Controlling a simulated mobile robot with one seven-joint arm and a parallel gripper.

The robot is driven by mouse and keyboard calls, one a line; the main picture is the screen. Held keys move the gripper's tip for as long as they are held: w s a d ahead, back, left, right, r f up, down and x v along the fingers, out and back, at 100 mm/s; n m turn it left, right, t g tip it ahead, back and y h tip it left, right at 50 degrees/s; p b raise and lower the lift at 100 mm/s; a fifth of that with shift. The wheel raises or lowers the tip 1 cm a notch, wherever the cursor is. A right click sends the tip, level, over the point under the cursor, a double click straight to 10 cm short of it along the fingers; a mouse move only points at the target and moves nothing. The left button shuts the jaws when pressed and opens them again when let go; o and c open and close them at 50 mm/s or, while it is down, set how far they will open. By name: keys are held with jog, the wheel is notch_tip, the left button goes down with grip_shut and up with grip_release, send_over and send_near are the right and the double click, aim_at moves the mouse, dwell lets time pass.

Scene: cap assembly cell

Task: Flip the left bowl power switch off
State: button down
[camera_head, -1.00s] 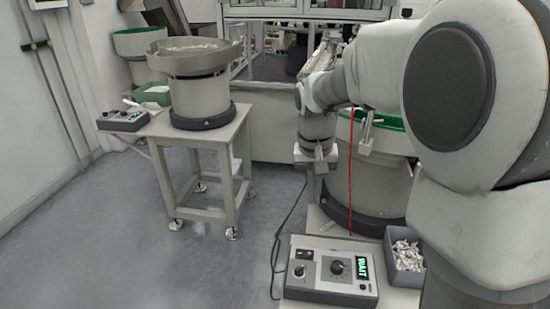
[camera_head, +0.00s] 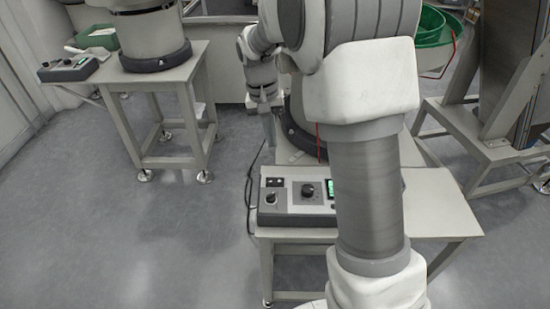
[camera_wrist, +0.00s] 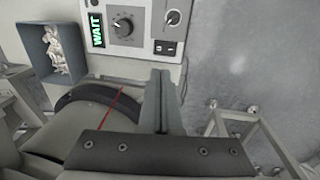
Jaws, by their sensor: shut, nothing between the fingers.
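Two bowl feeders stand on separate tables, each with a control box. The left feeder bowl (camera_head: 148,35) has its control box (camera_head: 68,69) at the far left, too small to read its switches. The nearer control box (camera_head: 290,221) has a black rocker switch (camera_head: 275,182), a small knob, a large dial and a green display, partly behind my arm. In the wrist view its rocker (camera_wrist: 165,47) and lit "WAIT" display (camera_wrist: 96,30) are clear. My gripper (camera_head: 269,134) is shut and empty, beyond this box; in the wrist view its fingertips (camera_wrist: 162,74) are close to the rocker, contact unclear.
A grey bin of small white parts (camera_wrist: 60,50) sits beside the nearer box. A black cable (camera_head: 250,175) hangs at that table's left edge. Open floor (camera_head: 120,240) lies between the tables. A metal frame (camera_head: 490,125) stands at the right.

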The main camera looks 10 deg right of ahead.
aim_at(274, 183)
jog(key=f+b, duration=0.1)
jog(key=f, duration=0.3)
jog(key=d+f+b, duration=0.1)
jog(key=f+b, duration=0.1)
jog(key=f, duration=0.2)
jog(key=f+b, duration=0.1)
jog(key=f, duration=0.4)
jog(key=shift+s+d+f+b, duration=0.1)
jog(key=shift+s+d+b, duration=0.15)
jog(key=shift+d+b, duration=0.05)
jog(key=shift+s+d+f, duration=0.1)
jog(key=shift+f, duration=0.2)
jog(key=shift+w+a+p, duration=0.2)
jog(key=shift+a+p, duration=0.2)
jog(key=shift+a, duration=0.45)
